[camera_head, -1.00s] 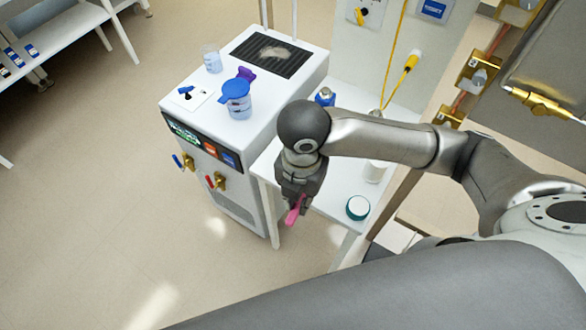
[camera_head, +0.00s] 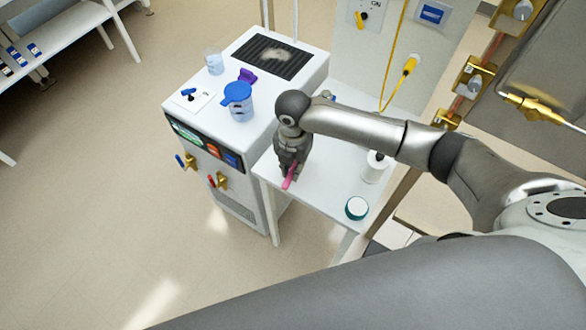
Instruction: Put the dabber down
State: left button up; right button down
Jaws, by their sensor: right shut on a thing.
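The pink dabber (camera_head: 288,180) is held in my right gripper (camera_head: 289,172), which points down over the left part of the small white side table (camera_head: 325,198). My right gripper is shut on the dabber. The dabber is tilted, and its lower end is at or just above the table top; I cannot tell if it touches. The gripper hides the dabber's upper part. My left gripper is not in view.
A teal-lidded jar (camera_head: 357,208) stands at the table's front right, and a white bottle (camera_head: 375,167) stands behind it. Left of the table is a white machine (camera_head: 200,110) with a blue-lidded jug (camera_head: 238,102) on top. The table's middle is clear.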

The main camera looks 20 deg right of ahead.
aim_at(293, 167)
jog(key=f, duration=0.1)
jog(key=f+p, duration=0.1)
jog(key=f, duration=0.1)
jog(key=shift+w+d+f, duration=0.15)
jog(key=shift+w+f, duration=0.05)
jog(key=shift+w, duration=0.2)
jog(key=shift+f, duration=0.1)
jog(key=shift+f, duration=0.1)
jog(key=c, duration=1.4)
grip_release()
jog(key=shift+f+b, duration=0.3)
jog(key=shift+b, duration=0.25)
jog(key=r, duration=0.3)
jog(key=r+b, duration=0.1)
jog(key=r, duration=0.2)
jog(key=r+b, duration=0.1)
jog(key=r, duration=0.3)
jog(key=shift+a, duration=0.3)
jog(key=shift+s+r, duration=0.1)
jog(key=shift+r, duration=0.55)
